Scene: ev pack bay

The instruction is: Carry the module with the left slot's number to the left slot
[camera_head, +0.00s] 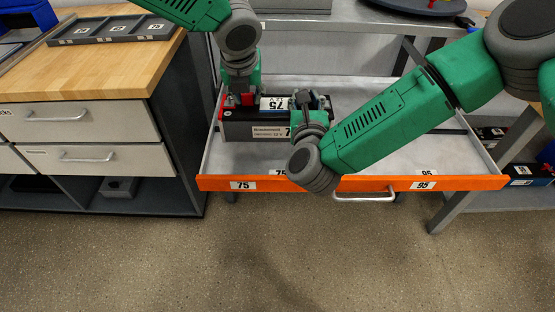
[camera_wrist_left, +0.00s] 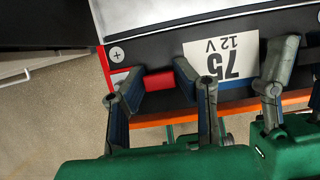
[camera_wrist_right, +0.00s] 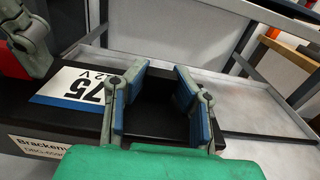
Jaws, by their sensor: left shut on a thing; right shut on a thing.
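The dark module (camera_head: 235,131), with a white label reading 75, is over the left part of the grey tray with the orange front (camera_head: 465,184). The left slot's label (camera_head: 243,185) on that front reads 75; the right one (camera_head: 423,185) reads 95. My left gripper (camera_head: 240,97) is shut on the module's left end; its wrist view shows a red part (camera_wrist_left: 160,82) between the fingers. My right gripper (camera_head: 306,100) is shut on the module's right end; its fingers (camera_wrist_right: 157,88) straddle a black part there. I cannot tell whether the module rests on the tray floor.
A wooden-topped bench (camera_head: 85,70) with drawers stands at the left, bearing a grey tray (camera_head: 112,30). A metal bench (camera_head: 345,18) stands behind. At the right, a low shelf holds other modules (camera_head: 522,170). The tray's right part is largely clear.

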